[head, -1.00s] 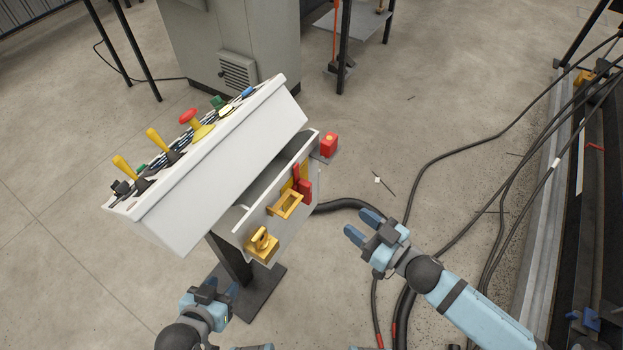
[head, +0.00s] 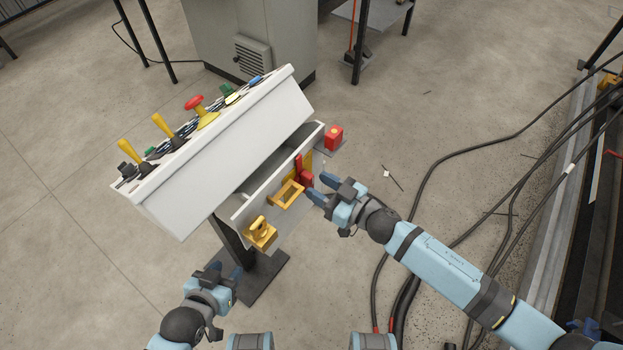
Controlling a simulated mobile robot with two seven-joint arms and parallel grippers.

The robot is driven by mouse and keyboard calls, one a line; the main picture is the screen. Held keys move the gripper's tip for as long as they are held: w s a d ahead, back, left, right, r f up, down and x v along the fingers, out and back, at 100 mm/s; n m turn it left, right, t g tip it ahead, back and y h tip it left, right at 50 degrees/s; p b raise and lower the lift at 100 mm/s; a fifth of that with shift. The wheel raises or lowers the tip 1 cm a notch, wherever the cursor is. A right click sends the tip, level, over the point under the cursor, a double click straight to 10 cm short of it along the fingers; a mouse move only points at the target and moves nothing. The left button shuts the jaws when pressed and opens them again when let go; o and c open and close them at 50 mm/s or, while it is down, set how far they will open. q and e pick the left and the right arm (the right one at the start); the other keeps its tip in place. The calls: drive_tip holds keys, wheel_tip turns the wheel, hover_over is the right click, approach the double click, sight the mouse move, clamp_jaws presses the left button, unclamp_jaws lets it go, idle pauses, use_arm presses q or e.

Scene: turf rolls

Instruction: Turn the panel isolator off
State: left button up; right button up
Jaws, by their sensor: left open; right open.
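The control panel is a tilted white console (head: 222,150) on a dark post, with levers and buttons on top. On its lower side face is a red handle (head: 303,170) on a yellow plate, which looks like the isolator. A yellow frame (head: 287,195) and a yellow padlock-like piece (head: 261,233) sit beside it on the same face. My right gripper (head: 324,187) is open, its fingers just right of the red handle and the yellow frame; whether it touches them I cannot tell. My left gripper (head: 226,273) is open and empty, low beside the post.
A red box (head: 334,137) sits on a small bracket at the console's right end. A grey cabinet (head: 255,35) stands behind. Black cables (head: 440,170) run over the floor to the right. Open concrete floor lies left of the console.

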sight(306, 183)
drive_tip(key=shift+x, duration=1.45)
drive_tip(key=shift+c, duration=0.4)
clamp_jaws()
